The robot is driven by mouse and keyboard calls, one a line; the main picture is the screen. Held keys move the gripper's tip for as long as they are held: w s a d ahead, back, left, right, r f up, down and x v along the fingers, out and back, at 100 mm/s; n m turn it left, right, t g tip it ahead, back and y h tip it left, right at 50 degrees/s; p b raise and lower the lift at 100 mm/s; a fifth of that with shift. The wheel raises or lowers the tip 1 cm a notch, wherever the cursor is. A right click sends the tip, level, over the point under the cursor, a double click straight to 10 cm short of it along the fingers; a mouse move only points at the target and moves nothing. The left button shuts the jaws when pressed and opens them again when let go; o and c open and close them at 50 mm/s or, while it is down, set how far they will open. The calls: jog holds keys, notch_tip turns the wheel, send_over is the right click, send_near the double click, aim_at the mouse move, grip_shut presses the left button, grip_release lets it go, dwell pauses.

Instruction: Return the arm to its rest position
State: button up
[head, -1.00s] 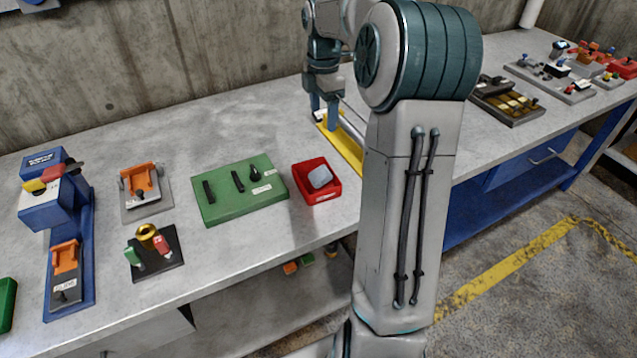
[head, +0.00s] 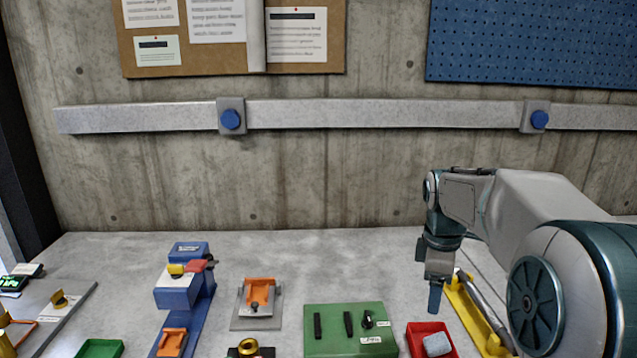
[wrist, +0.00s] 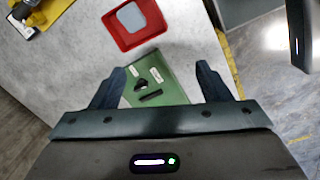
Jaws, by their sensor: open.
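My gripper (wrist: 161,85) is open, with its two fingers spread wide in the wrist view and nothing between them. In the head view my gripper (head: 435,297) points down over the bench, near the red tray and the yellow-based device. The green panel (head: 350,343) with black handles is to its left; it also shows beyond the fingers in the wrist view (wrist: 174,86). My arm reaches in from the right side of the head view, bent at its joints.
The grey bench (head: 108,268) carries a red tray (head: 418,330) holding a pale block (head: 437,344), a yellow-based device (head: 468,310), an orange fixture (head: 259,292) and a blue machine (head: 183,290). A concrete wall (head: 320,185) with a rail (head: 370,114) stands behind.

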jog(key=s+a+f+m, duration=0.1)
jog(key=s+a+m, duration=0.2)
jog(key=s, duration=0.3)
jog(key=s+a+f+m+t, duration=0.1)
jog(key=s+a+f+m, duration=0.1)
jog(key=s+m, duration=0.3)
jog(key=s+a+f+m+t, duration=0.1)
jog(key=s+a+f+m, duration=0.1)
jog(key=s+m, duration=0.3)
jog(key=s+a, duration=0.1)
jog(key=s, duration=0.2)
jog(key=shift+s+a+y, duration=0.35)
jog(key=shift+s+y, duration=0.05)
jog(key=shift+f, duration=0.1)
